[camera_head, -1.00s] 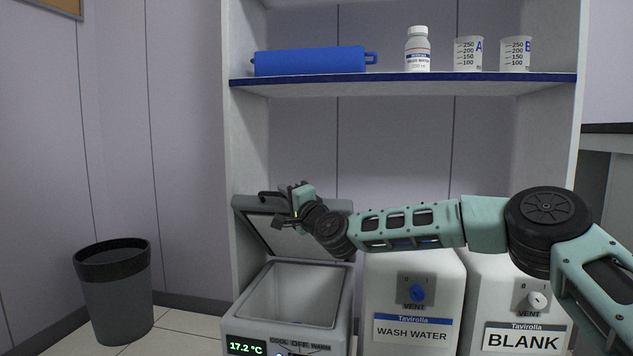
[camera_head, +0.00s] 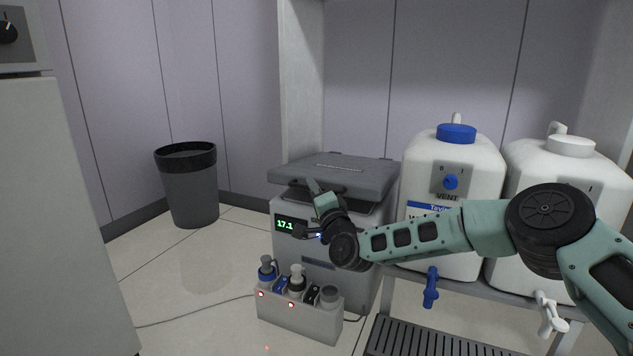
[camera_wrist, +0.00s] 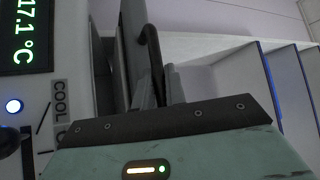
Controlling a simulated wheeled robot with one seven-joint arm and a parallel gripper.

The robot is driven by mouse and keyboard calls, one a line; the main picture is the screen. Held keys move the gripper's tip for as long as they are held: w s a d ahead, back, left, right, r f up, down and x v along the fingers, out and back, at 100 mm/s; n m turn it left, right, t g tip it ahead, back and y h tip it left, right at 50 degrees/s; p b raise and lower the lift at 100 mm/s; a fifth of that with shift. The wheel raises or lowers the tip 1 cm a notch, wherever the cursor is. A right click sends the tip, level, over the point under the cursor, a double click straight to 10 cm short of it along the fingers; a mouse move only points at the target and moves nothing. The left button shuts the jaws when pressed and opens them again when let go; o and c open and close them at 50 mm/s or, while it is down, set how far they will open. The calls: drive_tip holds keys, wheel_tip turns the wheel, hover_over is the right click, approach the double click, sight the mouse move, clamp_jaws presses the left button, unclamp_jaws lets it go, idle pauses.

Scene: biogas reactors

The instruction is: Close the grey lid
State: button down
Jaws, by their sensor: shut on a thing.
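The grey lid (camera_head: 345,172) lies almost level over the grey cooling box (camera_head: 375,270) with the green display. A dark gap shows under its right front edge, so I cannot tell if it rests fully on the rim. My gripper (camera_head: 313,188) is at the lid's front edge. In the wrist view, my gripper (camera_wrist: 160,88) is shut on the lid's black curved handle (camera_wrist: 151,45). The lid (camera_wrist: 132,35) stands beside the fingers there. My arm hides part of the box front.
White tanks (camera_head: 455,190) with blue and white taps stand close right of the box. A holder with several bottles (camera_head: 300,312) is on the floor in front. A dark bin (camera_head: 190,190) stands at the left. A grey cabinet (camera_head: 60,220) fills the left edge.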

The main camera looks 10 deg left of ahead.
drive_tip(key=shift+f, duration=0.2)
drive_tip(key=shift+d, duration=0.1)
drive_tip(key=c, duration=1.7)
unclamp_jaws()
drive_tip(key=shift+w, duration=0.1)
drive_tip(key=p+v, duration=0.9)
drive_tip(key=v, duration=0.8)
drive_tip(key=shift+s, duration=0.25)
